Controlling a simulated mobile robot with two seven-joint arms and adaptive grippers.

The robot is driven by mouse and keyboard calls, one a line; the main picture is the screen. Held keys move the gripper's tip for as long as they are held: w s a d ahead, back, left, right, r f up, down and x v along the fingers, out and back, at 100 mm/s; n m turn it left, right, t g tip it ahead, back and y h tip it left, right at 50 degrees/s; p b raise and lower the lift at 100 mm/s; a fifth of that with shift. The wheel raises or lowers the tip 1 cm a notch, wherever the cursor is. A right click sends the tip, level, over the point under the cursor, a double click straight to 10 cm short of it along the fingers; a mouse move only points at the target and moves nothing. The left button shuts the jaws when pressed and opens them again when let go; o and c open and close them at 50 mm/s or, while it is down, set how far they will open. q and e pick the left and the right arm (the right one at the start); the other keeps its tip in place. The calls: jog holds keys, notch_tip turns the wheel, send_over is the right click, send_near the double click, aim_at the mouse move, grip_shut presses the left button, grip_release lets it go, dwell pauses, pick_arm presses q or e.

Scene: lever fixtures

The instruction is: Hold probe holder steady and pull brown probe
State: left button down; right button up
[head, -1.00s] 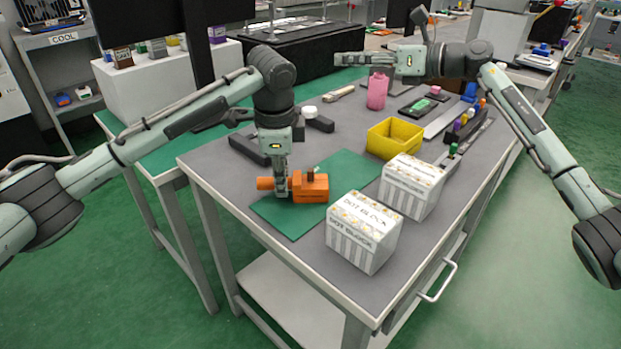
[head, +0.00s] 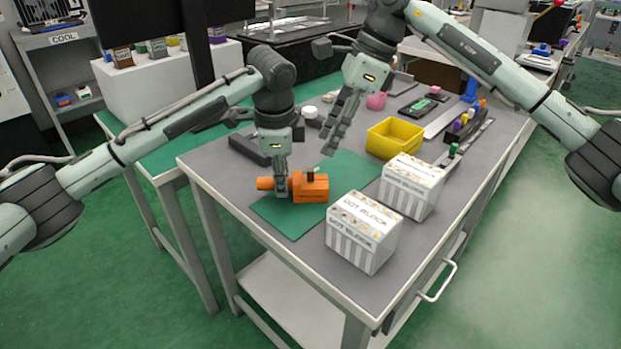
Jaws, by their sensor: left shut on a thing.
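The orange probe holder (head: 312,188) lies on the green mat (head: 287,222) near the left side of the grey table. My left gripper (head: 282,190) points down and is shut on the holder's narrower left part. A small dark piece (head: 310,174) stands up from the top of the holder's block; it is too small to tell whether it is the brown probe. My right gripper (head: 329,148) is above the mat, behind and slightly right of the holder. Its fingers point down, look parted and hold nothing.
Two white dot blocks (head: 362,238) stand on the table's front right, beside the mat. A yellow bin (head: 394,138) sits behind them. A pink cup (head: 376,101) is farther back. Several small coloured items line the right edge. The front part of the mat is clear.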

aim_at(312, 170)
jog(key=shift+x, duration=3.9)
jog(key=shift+c, duration=0.5)
grip_shut()
